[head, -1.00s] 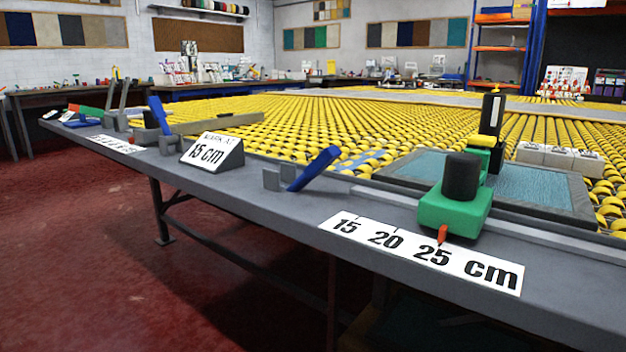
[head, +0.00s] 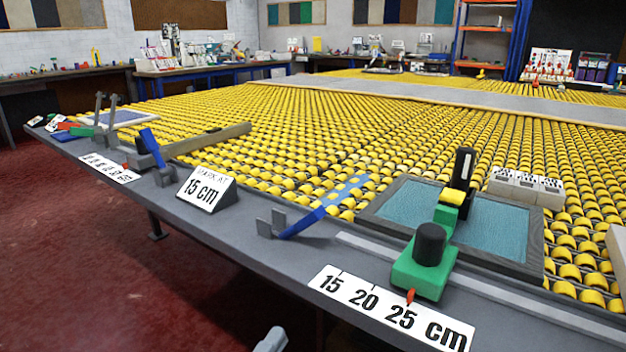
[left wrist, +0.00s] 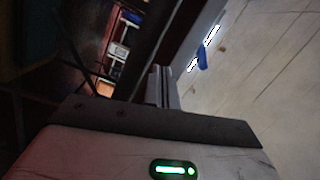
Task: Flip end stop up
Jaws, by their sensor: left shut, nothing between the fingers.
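A blue flap (head: 302,222), which looks like the end stop, slants low out of a grey bracket (head: 270,224) on the table's front ledge. It leans right, toward the rollers. A second blue lever (head: 152,147) stands more upright in a holder further left. My left gripper (head: 272,340) shows only as a grey tip at the bottom edge, in front of the table and apart from the flap. In the left wrist view its fingers (left wrist: 161,86) are together and empty; a small blue piece (left wrist: 202,57) lies beyond them. My right gripper is out of view.
A "MARK AT 15 cm" sign (head: 206,190) stands left of the flap. Right of it are a green block with a black knob (head: 430,245), a ruler plate (head: 390,312) and a teal framed panel (head: 500,240). Yellow rollers (head: 240,120) fill the table behind.

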